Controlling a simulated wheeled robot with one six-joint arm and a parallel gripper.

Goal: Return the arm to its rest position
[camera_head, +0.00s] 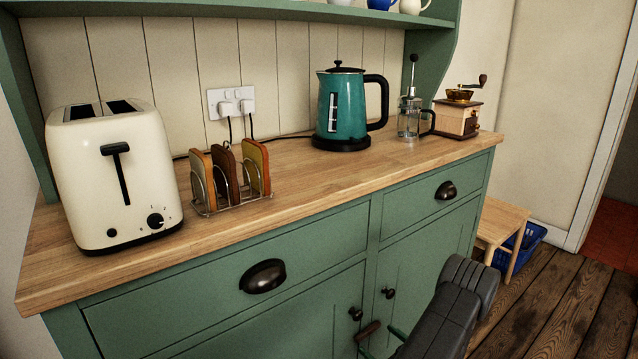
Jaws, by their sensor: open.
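Part of my dark grey arm (445,318) rises from the bottom edge, right of centre. A thick rounded joint (468,278) tops it, in front of the green cupboard's right end. I cannot make out my gripper's fingers, and nothing held is visible. The rest of the arm is outside the picture.
The wooden worktop (300,200) bears a cream toaster (110,180), a toast rack (230,180), a teal kettle (340,105), a glass press (409,118) and a coffee grinder (457,118). A small wooden table (500,218) and blue crate (530,240) stand right. Wooden floor (570,290) shows beside my arm.

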